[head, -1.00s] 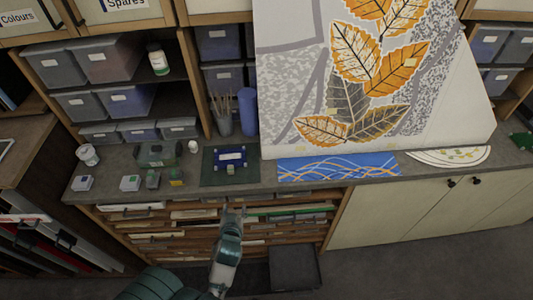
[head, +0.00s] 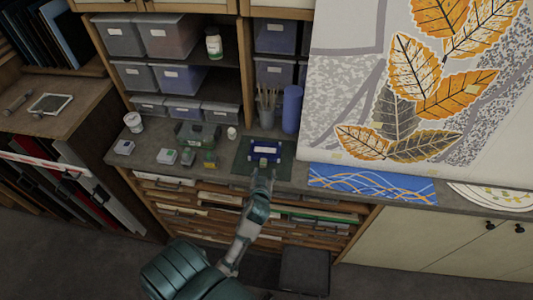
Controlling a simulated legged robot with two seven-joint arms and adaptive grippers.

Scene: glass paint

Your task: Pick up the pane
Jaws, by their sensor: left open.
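A small blue-framed piece with a pale middle (head: 265,151) lies on a dark green mat (head: 242,166) on the grey counter; it may be the pane, but I cannot tell for sure. My left gripper (head: 264,172) is open and at the near edge of the mat, just in front of the blue-framed piece. It looks empty. Whether it touches the mat or the piece is too small to tell. My right gripper is out of view.
A blue panel with orange lines (head: 371,184) lies right of the mat. A large leaf-patterned board (head: 345,70) leans behind it. Small boxes (head: 166,156), a green container (head: 198,134), a brush pot (head: 267,108) and a blue cylinder (head: 291,108) stand around.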

